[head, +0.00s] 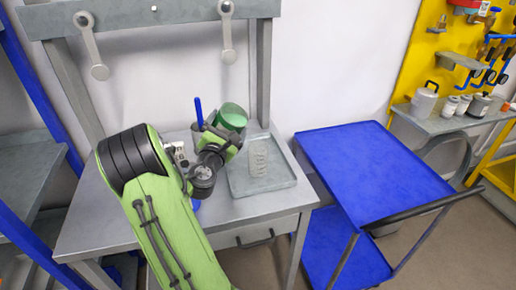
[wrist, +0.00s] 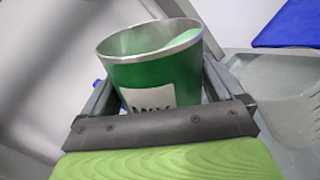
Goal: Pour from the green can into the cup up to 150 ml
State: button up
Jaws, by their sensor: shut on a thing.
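The green can (head: 232,117) is held in the air over the tray's back left part. My gripper (head: 222,137) is shut around it. In the wrist view the can (wrist: 150,78) sits between the fingers, with a partly hidden white label. Its open top shows light green contents (wrist: 183,40) near the right side of the rim, and it looks somewhat tilted to the right. The clear cup (head: 258,160) stands upright on the tray, just right of and below the can. It also shows at the right of the wrist view (wrist: 280,98). I see no stream, and the cup's marks are unreadable.
The grey tray (head: 284,182) lies on the grey workbench (head: 105,222). A blue upright stick (head: 198,110) stands just left of the can. A metal frame post (head: 263,75) rises behind. A blue cart (head: 350,160) is to the right.

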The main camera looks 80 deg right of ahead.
jog(key=shift+s+f+m+b, duration=0.15)
jog(key=shift+s+m+b, duration=0.3)
jog(key=shift+b, duration=0.35)
jog(key=shift+s+r+m+b, duration=0.1)
jog(key=shift+r+m+b, duration=0.5)
jog(key=shift+m, duration=0.35)
dwell(1.1)
jog(key=shift+f+m+g+h+b, duration=0.35)
jog(key=shift+m+b, duration=0.65)
jog(key=shift+b, duration=0.25)
dwell(1.5)
